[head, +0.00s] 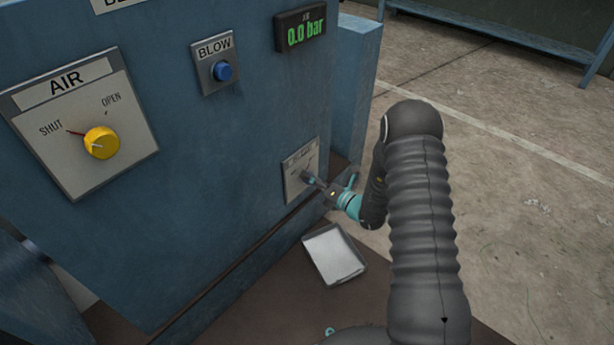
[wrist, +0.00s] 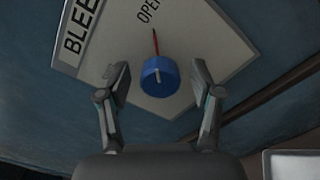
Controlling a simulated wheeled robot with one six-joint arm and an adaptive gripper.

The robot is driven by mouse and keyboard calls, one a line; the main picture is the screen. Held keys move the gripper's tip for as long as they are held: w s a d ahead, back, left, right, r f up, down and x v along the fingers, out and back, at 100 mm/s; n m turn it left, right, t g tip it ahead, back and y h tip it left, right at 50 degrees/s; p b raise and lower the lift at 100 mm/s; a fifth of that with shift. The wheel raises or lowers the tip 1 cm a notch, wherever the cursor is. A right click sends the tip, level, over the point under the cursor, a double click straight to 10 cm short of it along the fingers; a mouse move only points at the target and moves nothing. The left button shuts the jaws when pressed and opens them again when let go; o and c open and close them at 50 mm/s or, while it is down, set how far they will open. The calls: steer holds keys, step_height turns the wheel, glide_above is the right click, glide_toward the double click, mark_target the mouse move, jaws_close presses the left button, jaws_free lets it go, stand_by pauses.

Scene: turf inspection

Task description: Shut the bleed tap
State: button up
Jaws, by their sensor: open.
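The bleed tap is a small blue knob (wrist: 159,77) on a pale plate (wrist: 190,35) lettered "BLEE…" and "OPE…" in the wrist view. A red pointer at the knob is directed toward the "OPE…" lettering. My gripper (wrist: 160,84) is open, with one finger on each side of the knob; I cannot tell whether either touches it. In the head view my gripper (head: 314,183) is at the plate (head: 297,168) low on the blue cabinet's right part, and it partly hides the knob.
The blue cabinet (head: 210,140) also carries a yellow AIR knob (head: 101,143) with its red pointer toward SHUT, a blue BLOW button (head: 222,71) and a display (head: 301,29) reading 0.0 bar. A shallow metal tray (head: 334,255) lies below the plate. Open floor is to the right.

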steer(key=shift+w+a, duration=0.3)
steer(key=shift+a, duration=0.05)
